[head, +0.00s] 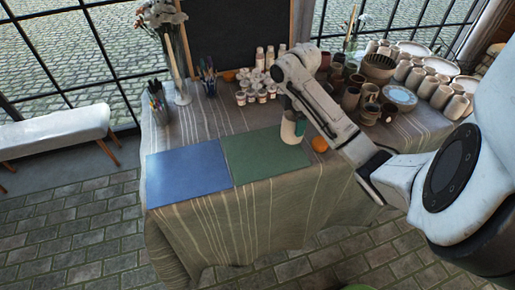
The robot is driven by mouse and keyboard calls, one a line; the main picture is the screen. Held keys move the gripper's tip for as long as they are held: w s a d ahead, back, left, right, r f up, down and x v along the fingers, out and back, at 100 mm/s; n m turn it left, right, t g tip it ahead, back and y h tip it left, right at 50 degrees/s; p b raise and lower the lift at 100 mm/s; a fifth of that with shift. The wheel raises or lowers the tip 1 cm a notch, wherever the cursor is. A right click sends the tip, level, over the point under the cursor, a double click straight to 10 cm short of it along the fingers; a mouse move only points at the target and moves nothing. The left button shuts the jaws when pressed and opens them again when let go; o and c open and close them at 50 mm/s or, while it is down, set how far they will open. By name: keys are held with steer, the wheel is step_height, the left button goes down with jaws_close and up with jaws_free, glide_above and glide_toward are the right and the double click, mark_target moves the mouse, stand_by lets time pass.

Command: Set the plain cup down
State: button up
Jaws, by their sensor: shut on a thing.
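My gripper (291,112) points down at the right part of the table and is shut on the plain cup (289,132). The cup is pale, looks upright and shows at the far right edge of the green mat (262,160). I cannot tell whether its base touches the mat or is slightly above it. The fingertips are small and partly hidden at the cup's top. A blue mat (187,178) lies to the left of the green one; both look bare apart from the cup.
An orange (319,144) sits just right of the cup. Small paint jars (257,96) stand behind it. A glass vase (181,92) and brush holders (158,108) stand at the left back.

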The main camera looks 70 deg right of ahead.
steer(key=shift+w+a+f+b, duration=0.15)
steer(key=shift+w+f+b, duration=0.05)
steer(key=shift+w+f, duration=1.95)
steer(key=shift+w+a+f+b, duration=0.15)
steer(key=shift+w+a+f, duration=0.05)
steer(key=shift+w+f, duration=1.9)
steer(key=shift+w+a+f+b, duration=0.15)
steer(key=shift+w+f+b, duration=0.05)
steer(key=shift+w+f, duration=1.95)
steer(key=o, duration=1.1)
